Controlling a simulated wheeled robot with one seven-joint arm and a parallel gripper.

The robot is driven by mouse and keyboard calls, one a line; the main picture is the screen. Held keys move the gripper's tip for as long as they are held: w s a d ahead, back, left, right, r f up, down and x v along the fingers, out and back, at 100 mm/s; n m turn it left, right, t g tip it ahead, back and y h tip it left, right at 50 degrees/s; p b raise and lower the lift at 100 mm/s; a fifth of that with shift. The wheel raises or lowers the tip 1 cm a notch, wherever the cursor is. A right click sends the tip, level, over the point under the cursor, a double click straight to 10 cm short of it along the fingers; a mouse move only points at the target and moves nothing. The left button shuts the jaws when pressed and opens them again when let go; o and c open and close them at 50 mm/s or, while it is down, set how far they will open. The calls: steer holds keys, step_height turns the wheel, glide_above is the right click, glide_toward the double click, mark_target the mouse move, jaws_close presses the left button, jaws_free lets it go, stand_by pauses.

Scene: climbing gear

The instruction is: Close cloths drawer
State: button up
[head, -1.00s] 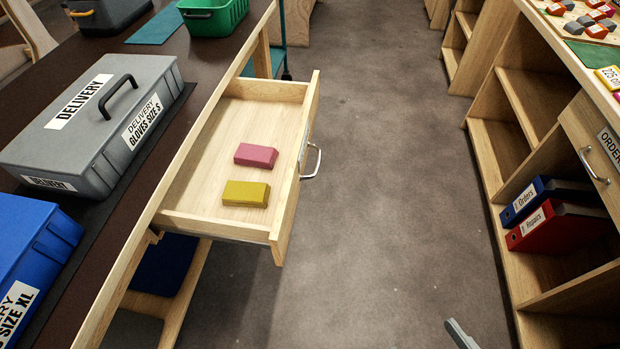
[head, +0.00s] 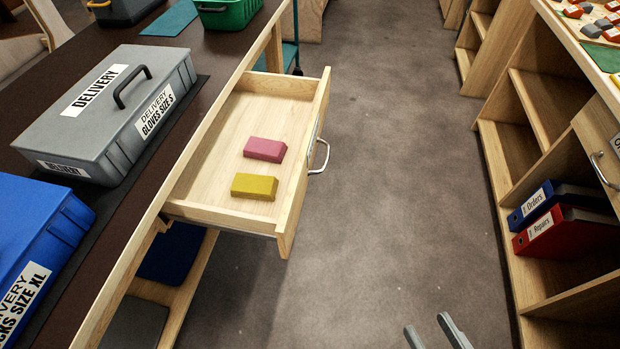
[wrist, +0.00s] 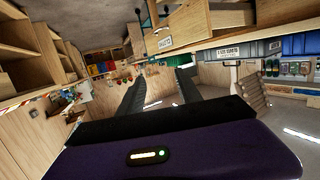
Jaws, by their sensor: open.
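The open wooden drawer (head: 291,215) sticks out from the bench on the left in the head view. A pink block (head: 265,149) and a yellow block (head: 254,187) lie inside it. Its metal handle (head: 321,157) is on the front, facing right. A drawer front with a handle and a small label (wrist: 165,43) also shows at the top of the wrist view; the label is too small to read. My gripper (head: 427,322) is at the bottom edge of the head view, open and empty, in front of and apart from the drawer. Its two spread fingers also show in the wrist view (wrist: 158,80).
A grey delivery case (head: 112,110), a blue case (head: 40,235) and a green crate (head: 228,14) stand on the bench. Right, a shelf unit (head: 508,165) holds blue and red binders (head: 565,230). The aisle floor (head: 395,150) between is clear.

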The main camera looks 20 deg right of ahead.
steer(key=shift+m+t+h, duration=0.5)
steer(key=shift+h, duration=0.2)
steer(key=w+d, duration=0.2)
steer(key=w, duration=0.1)
steer(key=w+d, duration=0.1)
steer(key=shift+w+f, duration=0.15)
steer(key=shift+w, duration=0.25)
steer(key=c, duration=0.7)
steer(key=shift+w+d+f+m+h, duration=0.4)
steer(key=shift+w+d+f+m, duration=0.2)
steer(key=shift+w+d+f, duration=0.5)
jaws_close()
steer(key=w+d+f+m+g+p, duration=0.1)
steer(key=w+d+f+m+g, duration=0.25)
steer(key=w+d+f, duration=0.5)
steer(key=w+f+m+g+y, duration=0.1)
steer(key=w+f+m+y, duration=0.15)
steer(key=w+f, duration=0.55)
steer(key=n+g+y, duration=0.3)
steer(key=y, duration=1.3)
glide_toward(293, 218)
steer(key=p+x, duration=0.1)
steer(key=x, duration=0.6)
steer(key=shift+p, duration=0.3)
